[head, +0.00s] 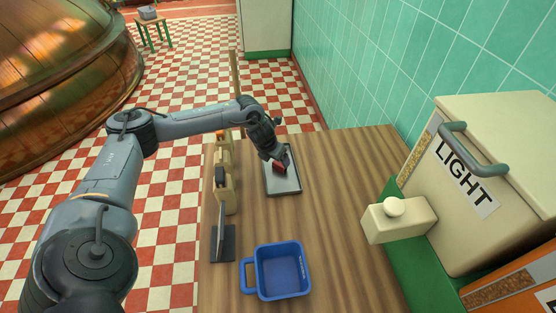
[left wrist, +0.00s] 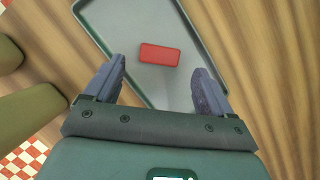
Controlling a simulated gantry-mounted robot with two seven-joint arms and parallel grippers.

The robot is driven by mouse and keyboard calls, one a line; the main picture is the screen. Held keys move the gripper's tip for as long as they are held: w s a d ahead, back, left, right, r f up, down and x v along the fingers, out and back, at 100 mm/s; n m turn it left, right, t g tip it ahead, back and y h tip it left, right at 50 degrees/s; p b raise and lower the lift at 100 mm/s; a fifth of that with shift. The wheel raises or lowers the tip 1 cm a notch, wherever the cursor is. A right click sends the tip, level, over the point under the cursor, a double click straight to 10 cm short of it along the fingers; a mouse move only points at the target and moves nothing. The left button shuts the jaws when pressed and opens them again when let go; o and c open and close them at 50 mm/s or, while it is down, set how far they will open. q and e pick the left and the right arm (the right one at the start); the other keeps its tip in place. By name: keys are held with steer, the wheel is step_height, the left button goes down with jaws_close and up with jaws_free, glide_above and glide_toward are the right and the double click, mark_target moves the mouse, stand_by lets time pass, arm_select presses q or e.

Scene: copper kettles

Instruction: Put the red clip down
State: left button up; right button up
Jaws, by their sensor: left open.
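The red clip (left wrist: 160,54) lies on the grey tray (left wrist: 101,18) in the left wrist view, as a small red block. In the head view the red clip (head: 279,166) shows just below my left gripper (head: 274,158), over the tray (head: 284,190). My left gripper is open in the left wrist view (left wrist: 160,85), with its two fingers apart and the clip in front of and between them, touching neither as far as I can see. My right gripper is in neither view.
A blue bin (head: 280,271) stands at the table's (head: 345,230) front. Upright cream items (head: 229,190) and a dark stand (head: 222,243) line the left edge. A cream box marked LIGHT (head: 475,180) is on the right. The middle of the table is clear.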

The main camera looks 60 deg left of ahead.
arm_select(q)
steer(key=p+v, duration=0.1)
steer(key=v, duration=0.6)
steer(key=shift+r, duration=0.15)
